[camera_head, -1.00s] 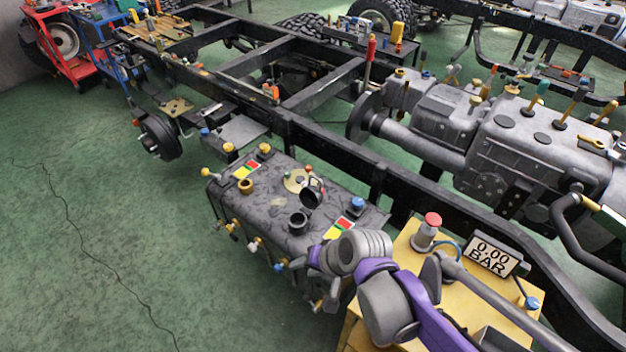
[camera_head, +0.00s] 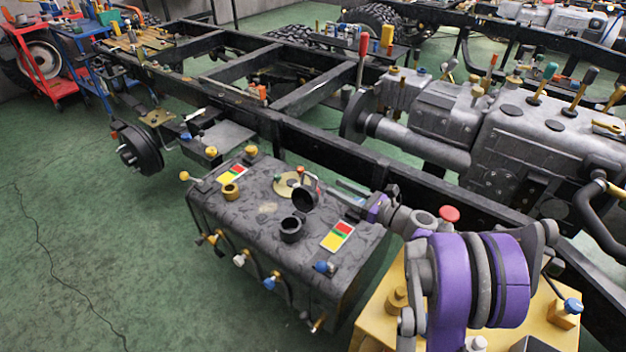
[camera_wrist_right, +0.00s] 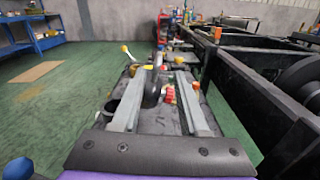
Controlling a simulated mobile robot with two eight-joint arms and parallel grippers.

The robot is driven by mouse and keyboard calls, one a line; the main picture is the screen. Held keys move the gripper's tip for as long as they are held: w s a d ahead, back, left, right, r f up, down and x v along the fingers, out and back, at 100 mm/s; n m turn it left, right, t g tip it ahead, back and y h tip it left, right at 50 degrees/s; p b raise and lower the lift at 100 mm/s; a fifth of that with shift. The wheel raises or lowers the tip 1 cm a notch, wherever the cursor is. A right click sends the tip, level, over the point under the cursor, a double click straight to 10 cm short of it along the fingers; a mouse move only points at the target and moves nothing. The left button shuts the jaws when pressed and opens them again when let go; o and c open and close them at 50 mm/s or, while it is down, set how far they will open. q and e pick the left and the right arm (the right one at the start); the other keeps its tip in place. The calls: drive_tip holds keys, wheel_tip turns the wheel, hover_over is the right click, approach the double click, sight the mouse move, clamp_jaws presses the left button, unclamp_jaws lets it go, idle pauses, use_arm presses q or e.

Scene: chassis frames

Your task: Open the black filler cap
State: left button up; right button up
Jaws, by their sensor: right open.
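The black filler cap (camera_head: 304,199) stands tilted up on its edge beside the black filler neck (camera_head: 291,229), whose mouth shows open. Both are on top of the dark mottled tank (camera_head: 262,208). My right gripper (camera_head: 338,189) is open and reaches in from the right, level with the cap. In the right wrist view, the cap (camera_wrist_right: 153,90) shows between the two spread fingers of the gripper (camera_wrist_right: 158,68). The neck (camera_wrist_right: 110,107) is outside the left finger. I cannot tell whether a finger touches the cap. My left gripper is not in view.
A yellow cap (camera_head: 231,191), a round pale plate (camera_head: 288,186) and coloured labels (camera_head: 338,236) are on the tank top. The black chassis rail (camera_head: 340,155) runs behind the tank. A yellow stand (camera_head: 391,285) with a red button (camera_head: 449,214) is at right.

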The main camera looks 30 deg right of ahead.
sight(314, 177)
drive_tip(key=b+x, duration=0.1)
drive_tip(key=x, duration=0.8)
clamp_jaws()
idle(1.2)
